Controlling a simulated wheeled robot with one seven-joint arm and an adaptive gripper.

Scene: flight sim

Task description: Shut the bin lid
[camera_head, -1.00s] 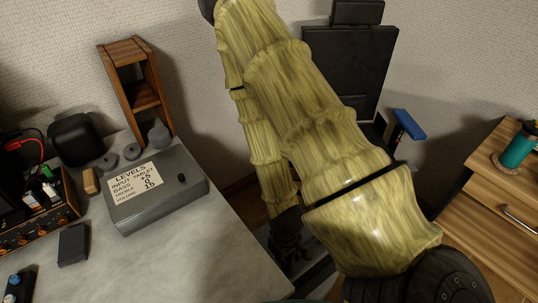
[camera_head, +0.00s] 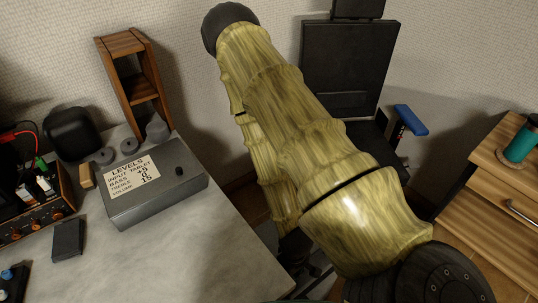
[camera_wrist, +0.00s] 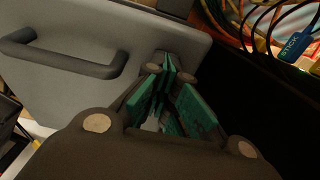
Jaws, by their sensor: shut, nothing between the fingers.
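In the wrist view, a flat grey panel (camera_wrist: 135,42) with a dark bar handle (camera_wrist: 65,58) fills the upper left; it looks like the bin lid. My gripper (camera_wrist: 168,66) has green finger pads and is shut and empty. Its tips are at the panel's right part, close to its surface; I cannot tell whether they touch. A dark opening with coloured cables (camera_wrist: 262,22) lies to the right of the panel, seemingly the bin's inside. The head view does not clearly show the bin or lid; my arm blocks much of the floor area.
In the head view, a worktop (camera_head: 205,250) at left holds a grey box with a label (camera_head: 150,185) and a wooden rack (camera_head: 135,85). A black chair (camera_head: 348,70) stands behind my arm. A wooden cabinet (camera_head: 490,190) with a teal cup (camera_head: 519,146) is at right.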

